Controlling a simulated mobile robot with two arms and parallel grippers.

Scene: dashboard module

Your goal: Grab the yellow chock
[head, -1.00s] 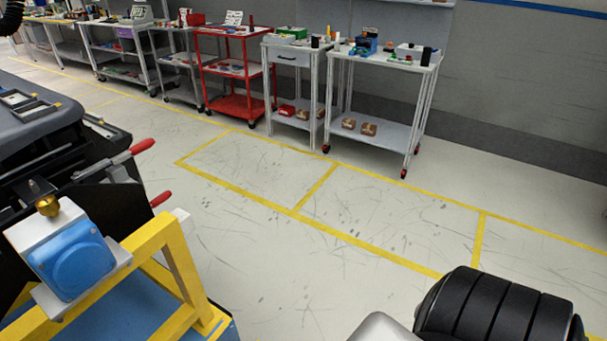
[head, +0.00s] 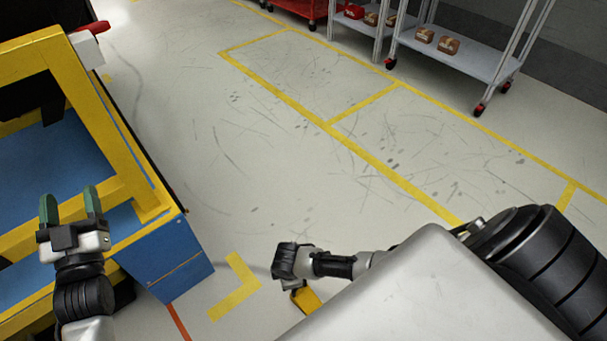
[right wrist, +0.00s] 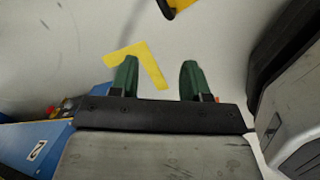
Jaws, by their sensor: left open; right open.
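A yellow object, likely the chock (head: 308,300), lies low in the head view beside my right arm, partly hidden by my own body. A yellow piece with a dark edge (right wrist: 184,5), likely the same chock, is cut off at the top of the right wrist view, beyond my right fingertips. My right gripper (right wrist: 159,65) is open with nothing between its green fingers; it points over the floor. My left gripper (head: 70,203) is open and empty, in front of the blue and yellow frame at the left.
The yellow frame (head: 95,130) on a blue base (head: 175,262) stands at the left, close to my left gripper. A yellow floor marking (head: 236,288) lies beside its corner. Carts with red casters (head: 460,60) stand at the back. The floor between is clear.

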